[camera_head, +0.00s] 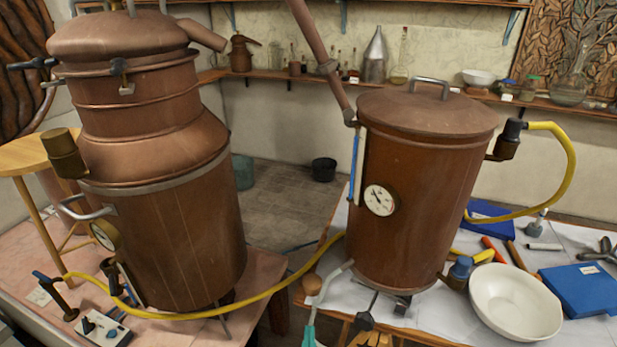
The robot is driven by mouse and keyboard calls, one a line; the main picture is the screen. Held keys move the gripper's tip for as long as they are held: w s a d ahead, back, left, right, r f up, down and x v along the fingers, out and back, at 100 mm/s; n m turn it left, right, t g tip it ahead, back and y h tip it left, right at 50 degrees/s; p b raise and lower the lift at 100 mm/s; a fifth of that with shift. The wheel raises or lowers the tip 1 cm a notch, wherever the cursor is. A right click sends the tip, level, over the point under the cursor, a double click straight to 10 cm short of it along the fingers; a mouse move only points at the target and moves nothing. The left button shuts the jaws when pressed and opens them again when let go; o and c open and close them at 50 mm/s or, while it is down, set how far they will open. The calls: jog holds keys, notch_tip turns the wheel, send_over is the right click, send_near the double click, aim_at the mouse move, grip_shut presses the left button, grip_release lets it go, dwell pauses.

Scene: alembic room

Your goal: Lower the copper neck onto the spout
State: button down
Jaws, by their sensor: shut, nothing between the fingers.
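The copper neck (318,50) is a long brown pipe. It rises steeply from its low end beside the right copper vessel's lid, leaning left, and its upper end is cut off by the top of the picture. A collar shows about halfway along it. The spout (203,35) is a short copper stub on the right side of the left still's domed head (115,36). It points right and slightly down, and its end is apart from the neck. My gripper is not in view.
The left copper still (165,235) and right copper vessel (425,190) stand on separate tables with a floor gap between them. A yellow hose (250,303) runs low across the gap. A white bowl (515,302) and blue boxes (582,288) lie right. A shelf holds bottles behind.

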jog(key=w+a+r+m+t+h, duration=0.1)
jog(key=w+r+m+t, duration=0.15)
jog(key=w+r, duration=1.1)
notch_tip(320, 180, up, 52)
jog(key=m+g+h, duration=0.2)
jog(key=m+h, duration=0.5)
jog(key=m, duration=0.8)
send_over(315, 41)
jog(key=s, duration=0.2)
jog(key=shift+w+a+f, duration=0.1)
jog(key=shift+w+a, duration=0.1)
jog(key=shift+a, duration=0.3)
jog(key=shift+a+t, duration=0.15)
jog(key=shift+t, duration=0.1)
